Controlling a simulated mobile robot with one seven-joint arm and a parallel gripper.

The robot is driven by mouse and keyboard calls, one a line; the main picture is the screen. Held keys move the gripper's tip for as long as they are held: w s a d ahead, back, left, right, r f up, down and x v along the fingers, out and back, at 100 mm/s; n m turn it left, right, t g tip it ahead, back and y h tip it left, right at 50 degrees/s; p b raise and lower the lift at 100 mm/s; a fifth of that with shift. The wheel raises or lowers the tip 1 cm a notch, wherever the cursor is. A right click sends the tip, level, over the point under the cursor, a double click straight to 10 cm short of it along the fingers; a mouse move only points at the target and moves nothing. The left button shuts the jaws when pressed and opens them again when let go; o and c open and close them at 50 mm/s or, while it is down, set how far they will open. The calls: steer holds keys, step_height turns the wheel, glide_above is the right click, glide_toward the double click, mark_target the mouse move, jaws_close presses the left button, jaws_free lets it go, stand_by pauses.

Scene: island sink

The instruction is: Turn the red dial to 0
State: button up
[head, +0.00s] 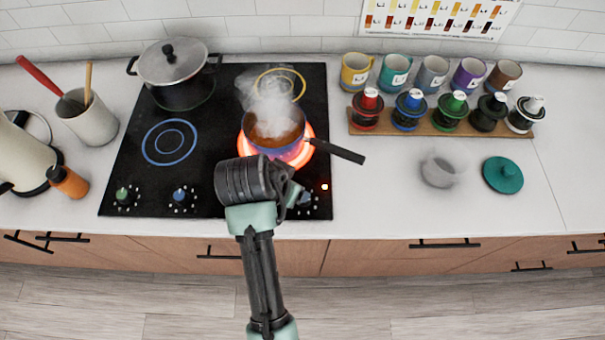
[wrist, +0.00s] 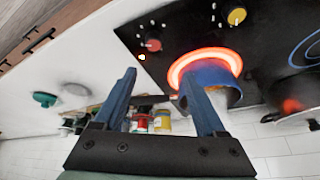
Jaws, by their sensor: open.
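The red dial (wrist: 152,45) is on the black cooktop near its edge in the wrist view, with white marks around it. Its exact setting is too small to read. In the head view my arm hides it, or most of it. My gripper (wrist: 160,78) is open and empty, its two blue fingers apart and pointing toward the cooktop. The red dial appears beyond the gap between the fingertips, apart from them. In the head view my arm's end hangs over the front right of the cooktop (head: 220,100).
A steaming blue pot (head: 285,147) stands on a glowing red burner (head: 311,130), its handle to the right. Green (head: 122,194), blue (head: 180,194) and yellow (wrist: 236,16) dials share the cooktop. A lidded pot (head: 175,75) stands at the back left. The right counter has free room.

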steer(key=shift+g, duration=0.4)
steer(key=x, duration=0.4)
steer(key=p+x, duration=0.1)
steer(key=x, duration=0.3)
steer(key=p+x, duration=0.1)
steer(key=x, duration=0.3)
steer(key=shift+s+d+f, duration=0.1)
steer(key=shift+s+d, duration=0.25)
steer(key=shift+s, duration=0.05)
jaws_close()
